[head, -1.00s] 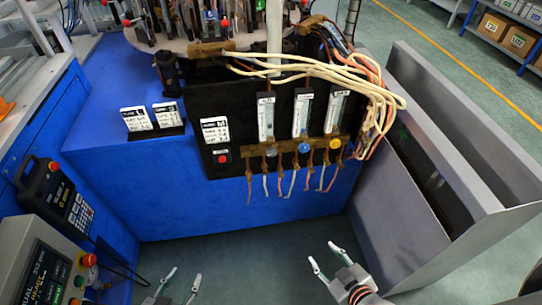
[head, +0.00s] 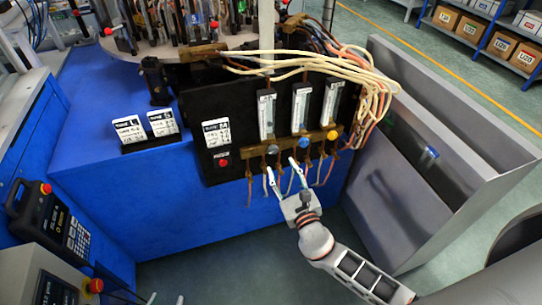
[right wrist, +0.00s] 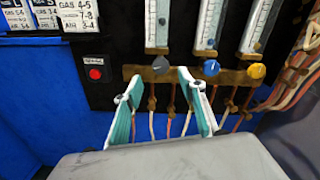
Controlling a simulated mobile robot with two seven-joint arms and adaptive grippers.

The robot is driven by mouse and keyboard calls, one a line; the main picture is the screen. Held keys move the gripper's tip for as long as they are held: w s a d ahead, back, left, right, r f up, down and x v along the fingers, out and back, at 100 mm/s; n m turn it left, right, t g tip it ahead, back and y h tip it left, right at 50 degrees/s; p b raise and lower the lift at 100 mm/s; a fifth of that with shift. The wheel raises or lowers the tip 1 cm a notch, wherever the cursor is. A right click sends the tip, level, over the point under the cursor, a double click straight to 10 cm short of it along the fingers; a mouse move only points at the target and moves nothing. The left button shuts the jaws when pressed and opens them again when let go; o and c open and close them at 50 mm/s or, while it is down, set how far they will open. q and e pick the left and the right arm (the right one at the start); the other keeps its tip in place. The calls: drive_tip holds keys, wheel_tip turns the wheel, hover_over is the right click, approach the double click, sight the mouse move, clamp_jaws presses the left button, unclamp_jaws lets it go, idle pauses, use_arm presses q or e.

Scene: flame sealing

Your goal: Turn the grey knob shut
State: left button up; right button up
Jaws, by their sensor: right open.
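The grey knob (head: 272,150) is the leftmost of three knobs on the brown manifold, under the left flow tube. In the right wrist view the grey knob (right wrist: 161,65) lies straight ahead, between and just beyond the fingertips. My right gripper (head: 281,167) is open just in front of and below it, with the fingers apart on either side. It also shows in the right wrist view (right wrist: 158,76), and nothing is held. My left gripper (head: 166,299) shows only its two separated fingertips at the bottom edge.
A blue knob (head: 303,143) and a yellow knob (head: 332,135) sit close to the right. Thin hoses hang below the manifold. A red button (head: 223,163) is on the black panel to the left. A grey metal bin (head: 390,205) stands at the right.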

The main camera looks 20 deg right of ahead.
sight(273, 151)
drive_tip(key=w, duration=0.7)
drive_tip(key=shift+w+a, duration=0.1)
drive_tip(key=c, duration=1.1)
